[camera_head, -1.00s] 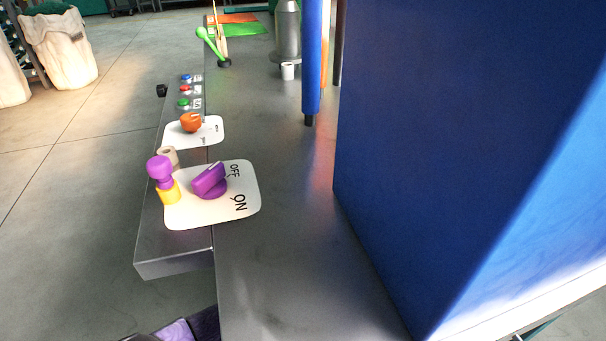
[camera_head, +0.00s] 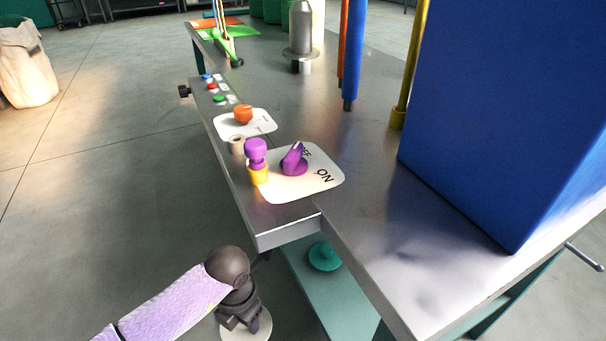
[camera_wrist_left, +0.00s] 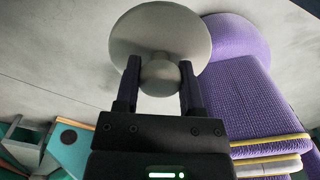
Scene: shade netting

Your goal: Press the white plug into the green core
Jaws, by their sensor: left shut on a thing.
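My left gripper (camera_wrist_left: 158,88) is shut on the round knob of the white plug (camera_wrist_left: 160,28), a pale grey-white disc, in the left wrist view. In the head view my left gripper (camera_head: 240,318) hangs low at the bottom, in front of the bench's near corner, with part of the plug's disc (camera_head: 258,329) showing beneath it. The plug is clear of the bench. I cannot identify the green core for certain. Green cylinders (camera_head: 271,11) stand at the far end of the bench, their ends not clearly visible. My right gripper is not in view.
The grey bench (camera_head: 300,100) carries a purple ON/OFF knob (camera_head: 294,160), an orange knob (camera_head: 243,114) and a large blue block (camera_head: 500,110). A teal round piece (camera_head: 325,257) sits on a teal shelf (camera_head: 322,295) below. Open floor lies left.

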